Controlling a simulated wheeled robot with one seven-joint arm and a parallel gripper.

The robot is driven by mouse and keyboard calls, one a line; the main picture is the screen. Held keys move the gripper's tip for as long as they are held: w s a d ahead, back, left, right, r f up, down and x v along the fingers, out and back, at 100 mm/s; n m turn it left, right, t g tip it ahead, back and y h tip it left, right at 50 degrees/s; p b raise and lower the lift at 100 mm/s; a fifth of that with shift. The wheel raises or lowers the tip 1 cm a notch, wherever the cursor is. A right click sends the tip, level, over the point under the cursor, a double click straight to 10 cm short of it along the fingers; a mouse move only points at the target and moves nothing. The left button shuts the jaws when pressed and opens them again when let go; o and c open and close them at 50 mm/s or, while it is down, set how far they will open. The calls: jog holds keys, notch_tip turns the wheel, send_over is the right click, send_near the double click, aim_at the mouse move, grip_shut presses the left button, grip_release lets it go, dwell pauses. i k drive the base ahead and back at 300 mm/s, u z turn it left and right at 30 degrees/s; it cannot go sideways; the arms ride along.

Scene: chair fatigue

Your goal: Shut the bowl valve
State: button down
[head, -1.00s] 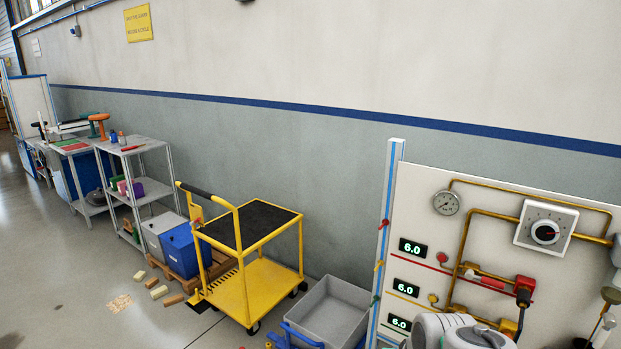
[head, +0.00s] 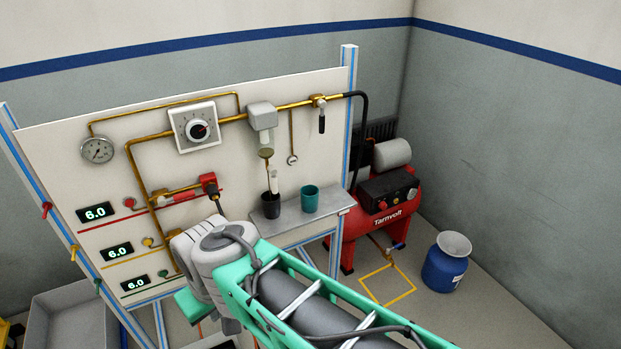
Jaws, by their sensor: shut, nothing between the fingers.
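A grey box-shaped unit (head: 262,117) sits on the brass pipe at the upper right of the panel in the head view. A round brass piece (head: 266,153) hangs under it, with a thin stem running down to a pale upright part (head: 274,182) above a dark cup (head: 271,205). I cannot tell which part is the bowl valve or how it is set. To the right, a pipe valve (head: 319,101) has a dark handle hanging down. My arm reaches in from the lower right, below these parts. My gripper is not visible; my own arm may hide it.
A teal cup (head: 310,198) stands on the grey shelf (head: 338,203) beside the dark cup. A dial box (head: 198,127), a gauge (head: 97,150) and a red-ended fitting (head: 209,184) are on the panel. A red compressor (head: 380,205) and blue container (head: 446,264) stand at right.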

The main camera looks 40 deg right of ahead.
aim_at(273, 169)
jog(key=u, duration=0.6)
jog(key=i, duration=0.35)
jog(key=u, duration=0.3)
